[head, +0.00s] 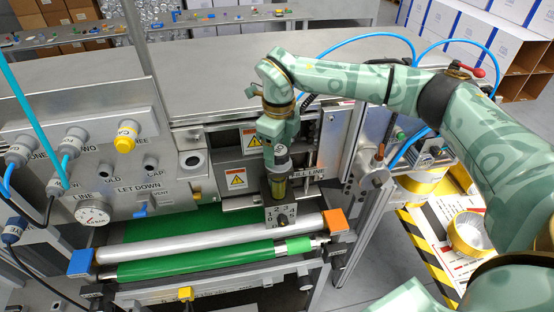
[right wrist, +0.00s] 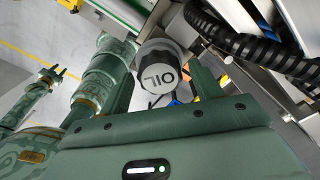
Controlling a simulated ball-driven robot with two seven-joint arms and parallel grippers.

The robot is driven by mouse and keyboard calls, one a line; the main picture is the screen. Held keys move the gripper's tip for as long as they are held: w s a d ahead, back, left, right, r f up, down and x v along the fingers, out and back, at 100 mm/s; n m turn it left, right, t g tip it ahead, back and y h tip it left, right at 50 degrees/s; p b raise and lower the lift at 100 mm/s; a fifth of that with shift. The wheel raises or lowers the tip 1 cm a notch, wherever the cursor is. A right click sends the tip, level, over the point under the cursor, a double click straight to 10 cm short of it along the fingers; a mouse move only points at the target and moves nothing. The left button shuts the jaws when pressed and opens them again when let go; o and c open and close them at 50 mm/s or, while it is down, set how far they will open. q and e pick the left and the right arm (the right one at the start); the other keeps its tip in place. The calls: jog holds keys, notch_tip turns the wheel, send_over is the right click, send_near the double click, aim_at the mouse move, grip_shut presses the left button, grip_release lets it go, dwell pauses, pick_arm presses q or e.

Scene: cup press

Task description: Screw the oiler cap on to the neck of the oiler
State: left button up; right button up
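The oiler (head: 279,187) stands upright at the front of the machine, with a yellowish body above a small numbered plate. The oiler cap (right wrist: 158,72) shows in the right wrist view as a round top lettered OIL.
Below the oiler are a silver roller (head: 205,239) and a green belt (head: 160,270). A metal post (head: 365,215) rises close on the right.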

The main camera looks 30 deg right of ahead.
aim_at(279, 150)
dwell(0.3)
notch_tip(279, 150, up, 9)
jog(key=p, duration=0.7)
jog(key=shift+p, duration=0.4)
dwell(0.5)
